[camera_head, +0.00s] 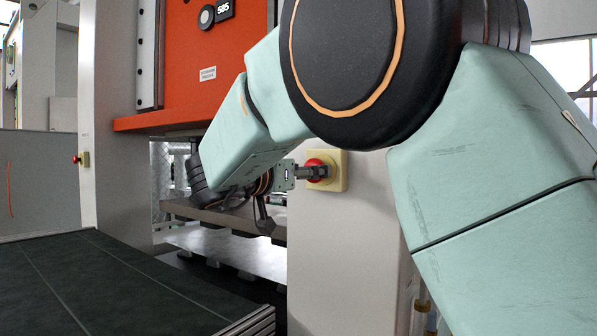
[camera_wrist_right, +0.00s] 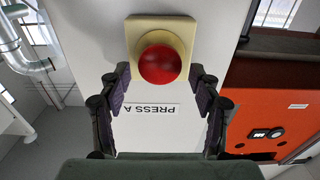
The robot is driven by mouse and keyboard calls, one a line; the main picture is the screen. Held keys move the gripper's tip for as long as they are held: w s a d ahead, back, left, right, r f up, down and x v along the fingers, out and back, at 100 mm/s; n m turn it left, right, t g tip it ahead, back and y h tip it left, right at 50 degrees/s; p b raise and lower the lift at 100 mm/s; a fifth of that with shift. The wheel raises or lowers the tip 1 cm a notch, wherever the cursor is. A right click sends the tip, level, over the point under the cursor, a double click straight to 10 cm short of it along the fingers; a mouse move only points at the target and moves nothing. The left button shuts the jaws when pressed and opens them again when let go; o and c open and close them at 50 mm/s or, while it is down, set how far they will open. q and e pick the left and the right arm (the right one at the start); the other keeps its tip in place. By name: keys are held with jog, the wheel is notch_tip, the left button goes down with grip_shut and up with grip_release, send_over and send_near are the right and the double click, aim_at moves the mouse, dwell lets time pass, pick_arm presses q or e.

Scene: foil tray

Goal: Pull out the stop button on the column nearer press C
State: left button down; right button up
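A red stop button (camera_head: 316,163) on a yellow housing (camera_head: 340,170) is fixed to the light grey column (camera_head: 345,240) at the centre right. In the right wrist view the red button (camera_wrist_right: 161,63) lies between and just beyond my open fingertips. My right gripper (camera_head: 308,173) is at the button's front; contact cannot be told. In the wrist view the right gripper (camera_wrist_right: 159,74) has a finger on each side of the button. A label reading PRESS A (camera_wrist_right: 151,109) shows upside down on that column. A second red stop button (camera_head: 76,159) is on the left column (camera_head: 112,130). My left gripper is out of view.
The orange press (camera_head: 190,95), marked 585, stands between the two columns, with a metal bed below it. A dark conveyor belt (camera_head: 110,285) runs at the lower left. My right arm covers much of the right side. Pipes (camera_wrist_right: 35,62) show at the wrist view's left.

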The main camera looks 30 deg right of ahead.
jog(key=shift+o, duration=0.3)
jog(key=shift+a, duration=0.1)
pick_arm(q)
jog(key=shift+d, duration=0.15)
pick_arm(e)
notch_tip(320, 180, up, 10)
jog(key=shift+d, duration=0.25)
dwell(0.3)
